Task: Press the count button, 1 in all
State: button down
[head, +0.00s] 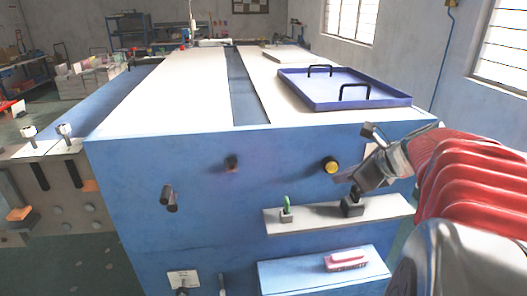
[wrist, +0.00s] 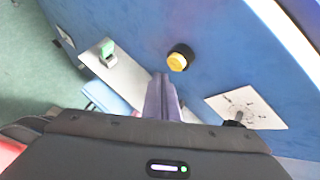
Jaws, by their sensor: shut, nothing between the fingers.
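A yellow button (head: 331,166) in a black collar stands out from the blue front panel (head: 130,220) of the machine table; it also shows in the wrist view (wrist: 177,62). No label on it can be read. My gripper (head: 341,179) is just below and right of the button in the head view. In the wrist view my gripper's fingers (wrist: 162,82) are shut and empty, with their tips below and slightly left of the button. A gap shows between the tips and the button in that picture; the distance in depth is hard to tell.
A grey shelf (head: 310,220) below carries a green lever switch (head: 287,208) and a black block (head: 352,206). A dark knob (head: 232,162) is to the left. A white plate with a dial (wrist: 245,107) is at the right in the wrist view. A blue tray (head: 340,90) lies on top.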

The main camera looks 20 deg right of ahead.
jog(key=s, duration=0.2)
jog(key=s+a, duration=0.1)
jog(key=s, duration=0.1)
jog(key=shift+a, duration=0.1)
dwell(0.7)
